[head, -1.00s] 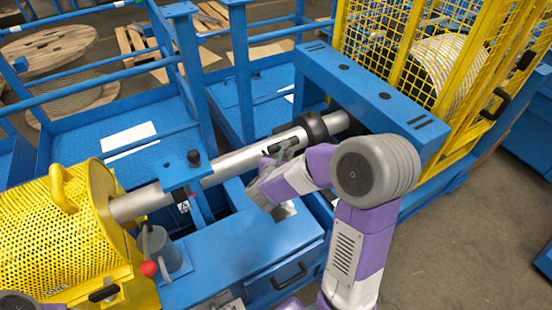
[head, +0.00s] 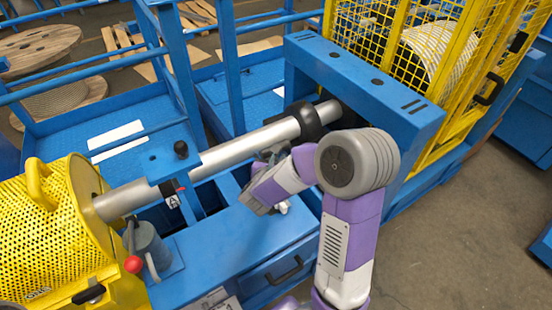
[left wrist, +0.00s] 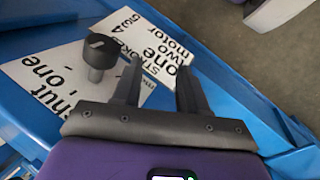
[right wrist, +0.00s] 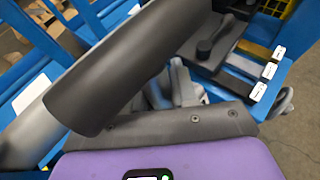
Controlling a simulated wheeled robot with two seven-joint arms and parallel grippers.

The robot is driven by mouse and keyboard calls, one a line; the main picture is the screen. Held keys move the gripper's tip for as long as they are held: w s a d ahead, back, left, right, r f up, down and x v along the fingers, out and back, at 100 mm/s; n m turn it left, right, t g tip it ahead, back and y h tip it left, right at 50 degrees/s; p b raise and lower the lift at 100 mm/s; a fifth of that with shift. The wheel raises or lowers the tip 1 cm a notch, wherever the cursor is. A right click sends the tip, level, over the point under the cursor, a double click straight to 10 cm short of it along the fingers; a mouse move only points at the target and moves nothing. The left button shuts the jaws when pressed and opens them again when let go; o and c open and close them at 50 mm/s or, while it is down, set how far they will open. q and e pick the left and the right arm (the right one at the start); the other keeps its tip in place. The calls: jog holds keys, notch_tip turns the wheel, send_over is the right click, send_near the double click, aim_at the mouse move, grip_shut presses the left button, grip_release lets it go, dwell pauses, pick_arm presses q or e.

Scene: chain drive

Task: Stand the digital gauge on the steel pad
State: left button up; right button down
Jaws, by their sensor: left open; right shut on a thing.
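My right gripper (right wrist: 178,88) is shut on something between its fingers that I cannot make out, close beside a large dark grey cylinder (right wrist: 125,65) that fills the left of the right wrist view. My left gripper (left wrist: 158,85) is open and empty over a blue panel with printed labels (left wrist: 145,45). A black knob (left wrist: 102,55) stands left of its fingers. I cannot identify the digital gauge or the steel pad for certain.
A black collar (head: 308,122) sits on the shaft near the blue frame (head: 365,80). A yellow perforated guard (head: 45,225) and a red-tipped lever (head: 133,264) are at left. Dark plates with a knob (right wrist: 207,48) and white-tagged strips (right wrist: 268,72) lie beyond the right gripper.

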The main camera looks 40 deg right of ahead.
jog(key=shift+w+f+b, duration=0.1)
jog(key=shift+f+b, duration=0.3)
jog(key=shift+b, duration=0.2)
dwell(0.6)
jog(key=c, duration=0.8)
grip_release()
jog(key=shift+f, duration=0.15)
jog(key=p+v, duration=0.1)
jog(key=v, duration=0.6)
jog(key=shift+s+a+p, duration=0.25)
jog(key=shift+s+p, duration=0.05)
jog(key=shift+p, duration=0.1)
